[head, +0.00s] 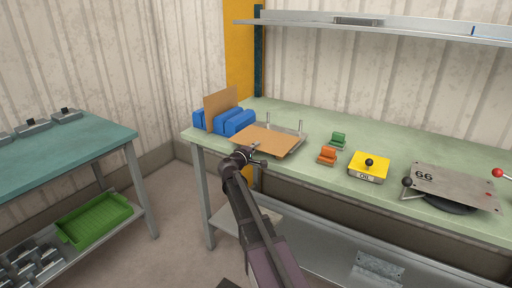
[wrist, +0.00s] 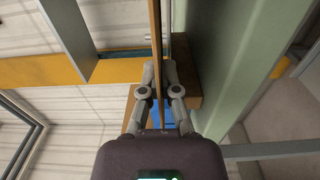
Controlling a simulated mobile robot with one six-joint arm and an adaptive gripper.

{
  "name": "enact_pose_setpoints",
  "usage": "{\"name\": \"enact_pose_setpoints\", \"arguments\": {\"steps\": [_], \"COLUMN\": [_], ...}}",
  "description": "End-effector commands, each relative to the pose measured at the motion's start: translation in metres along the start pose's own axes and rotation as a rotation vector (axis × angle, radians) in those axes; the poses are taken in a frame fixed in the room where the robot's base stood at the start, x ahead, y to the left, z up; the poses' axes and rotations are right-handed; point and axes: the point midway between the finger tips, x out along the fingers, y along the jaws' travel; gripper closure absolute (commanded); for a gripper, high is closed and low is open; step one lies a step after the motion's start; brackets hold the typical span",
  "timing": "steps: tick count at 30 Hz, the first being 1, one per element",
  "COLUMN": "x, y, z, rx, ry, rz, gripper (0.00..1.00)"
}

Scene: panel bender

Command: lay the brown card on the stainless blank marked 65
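A flat brown card (head: 265,139) is level at the left part of the green bench, over a grey metal plate or tray with upright pins (head: 300,134). The card covers most of it, and no 65 can be read. Whether the card touches the metal is unclear. My gripper (head: 253,155) is at the card's front edge. In the wrist view my gripper (wrist: 157,90) is shut on the thin brown card (wrist: 156,45), seen edge-on between the fingertips. A second brown card (head: 220,106) stands upright among blue blocks (head: 240,121) behind and left.
An orange clip-like item (head: 327,156), a green one (head: 338,140) and a yellow box (head: 369,166) stand to the right. A plate marked 66 (head: 455,184) lies further right by a black-knobbed lever. A shelf (head: 385,28) runs above. A teal table (head: 70,150) stands left.

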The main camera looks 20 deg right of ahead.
Motion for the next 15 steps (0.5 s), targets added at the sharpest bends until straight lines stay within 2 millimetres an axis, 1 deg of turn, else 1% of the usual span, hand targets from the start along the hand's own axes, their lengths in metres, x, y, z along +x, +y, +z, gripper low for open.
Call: {"name": "enact_pose_setpoints", "arguments": {"steps": [15], "x": [-0.0002], "y": [-0.0057], "z": [-0.0002], "rx": [0.000], "ry": [0.000], "rz": [0.000], "gripper": [1.00]}}
